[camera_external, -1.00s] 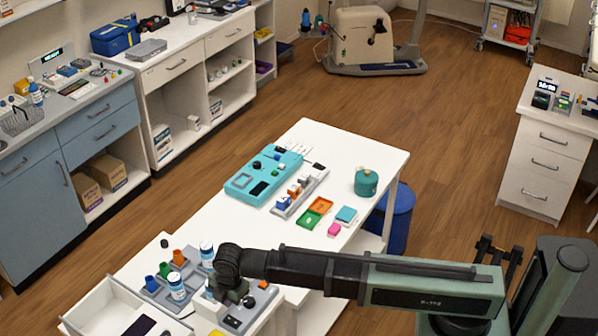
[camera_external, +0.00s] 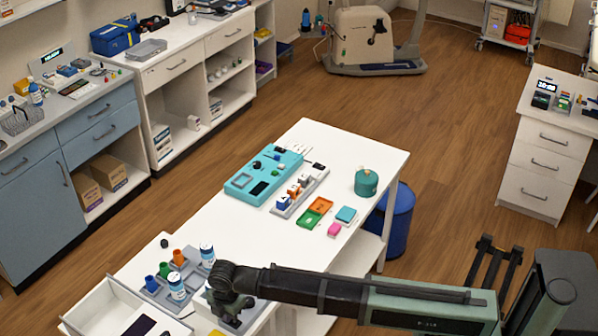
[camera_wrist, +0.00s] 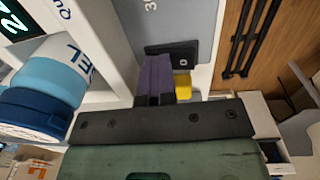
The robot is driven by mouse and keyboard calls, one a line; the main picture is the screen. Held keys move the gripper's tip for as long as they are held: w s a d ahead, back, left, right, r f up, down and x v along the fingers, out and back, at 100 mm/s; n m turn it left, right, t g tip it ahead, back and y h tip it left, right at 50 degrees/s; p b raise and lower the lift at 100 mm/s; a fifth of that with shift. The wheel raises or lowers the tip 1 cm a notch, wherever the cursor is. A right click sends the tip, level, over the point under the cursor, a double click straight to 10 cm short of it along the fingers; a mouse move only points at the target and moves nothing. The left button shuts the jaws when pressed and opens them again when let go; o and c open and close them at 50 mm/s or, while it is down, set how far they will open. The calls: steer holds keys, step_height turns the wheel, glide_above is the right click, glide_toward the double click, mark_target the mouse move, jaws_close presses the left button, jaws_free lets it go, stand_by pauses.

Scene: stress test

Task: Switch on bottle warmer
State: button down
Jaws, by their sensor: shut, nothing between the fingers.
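The likely bottle warmer is a pale grey unit (camera_external: 262,303) at the near end of the white table, mostly hidden behind my arm in the external view. In the wrist view, a grey panel (camera_wrist: 178,18) with partly visible markings carries a black switch-like plate (camera_wrist: 185,50). My gripper (camera_external: 232,320) is down at this unit. In the wrist view its purple-grey fingers (camera_wrist: 157,62) are together and empty, and overlap the left part of the black plate. I cannot tell whether they touch it. A yellow piece (camera_wrist: 183,86) shows beside the fingers.
A white bottle with a blue cap (camera_wrist: 40,88) is close on the left in the wrist view. A grey tray with bottles and coloured cups (camera_external: 178,282) stands left of my gripper. A teal device (camera_external: 262,175) and a teal pot (camera_external: 366,182) are farther along the table.

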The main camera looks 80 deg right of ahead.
steer(key=shift+s+f, duration=0.2)
steer(key=shift+f, duration=0.05)
steer(key=shift+s+a, duration=0.15)
steer(key=shift+s, duration=0.5)
step_height(320, 180, up, 15)
steer(key=w+p, duration=0.2)
steer(key=p, duration=1.3)
steer(key=shift+d+f, duration=0.2)
